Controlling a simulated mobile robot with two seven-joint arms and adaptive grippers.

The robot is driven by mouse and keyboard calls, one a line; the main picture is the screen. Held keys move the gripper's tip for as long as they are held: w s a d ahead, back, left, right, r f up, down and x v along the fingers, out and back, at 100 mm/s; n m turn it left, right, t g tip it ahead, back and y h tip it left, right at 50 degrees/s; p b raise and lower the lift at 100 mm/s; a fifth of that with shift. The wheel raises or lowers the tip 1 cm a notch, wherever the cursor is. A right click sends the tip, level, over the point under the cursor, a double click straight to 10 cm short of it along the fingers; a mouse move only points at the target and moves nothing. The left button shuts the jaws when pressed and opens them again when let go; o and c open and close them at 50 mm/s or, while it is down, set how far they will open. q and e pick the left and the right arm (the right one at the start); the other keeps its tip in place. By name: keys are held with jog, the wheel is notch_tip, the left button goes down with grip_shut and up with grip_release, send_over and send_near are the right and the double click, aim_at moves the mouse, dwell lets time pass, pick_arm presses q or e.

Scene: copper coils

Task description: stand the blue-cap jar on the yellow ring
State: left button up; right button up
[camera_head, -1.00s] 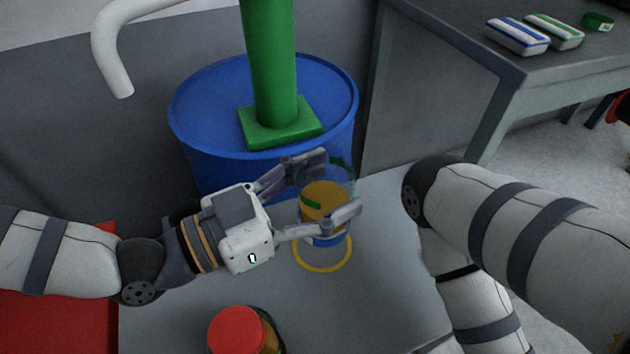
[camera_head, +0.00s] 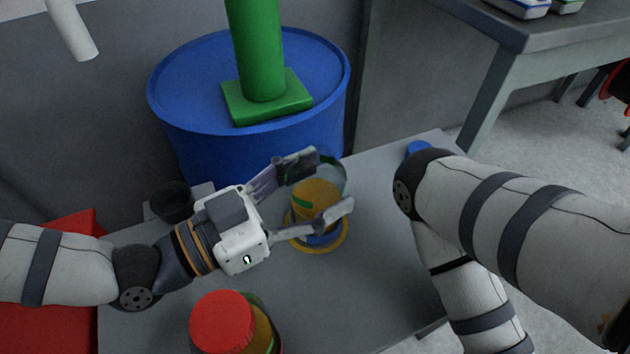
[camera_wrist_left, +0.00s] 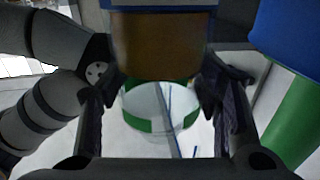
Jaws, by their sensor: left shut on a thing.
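The blue-cap jar (camera_head: 316,196) is clear, with orange-brown contents and green marks. It looks upright in line but with its blue end at the bottom and the clear part on top. My left gripper (camera_head: 320,188) is shut on its sides. The yellow ring (camera_head: 343,240) lies on the grey table, and the jar's blue end appears inside its outline. I cannot tell whether the jar touches the table. In the left wrist view the jar (camera_wrist_left: 160,52) is between the fingers, its blue band at the picture's top. My right gripper is out of view; only that arm shows.
A red-lidded jar (camera_head: 222,322) stands near the front. A blue drum (camera_head: 180,95) with a green post (camera_head: 258,50) stands behind. A dark cup (camera_head: 172,202) and red box (camera_head: 45,330) are at left. A small blue thing (camera_head: 417,147) is partly behind my right arm.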

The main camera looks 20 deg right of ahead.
pick_arm(q)
jog(key=shift+f, duration=0.25)
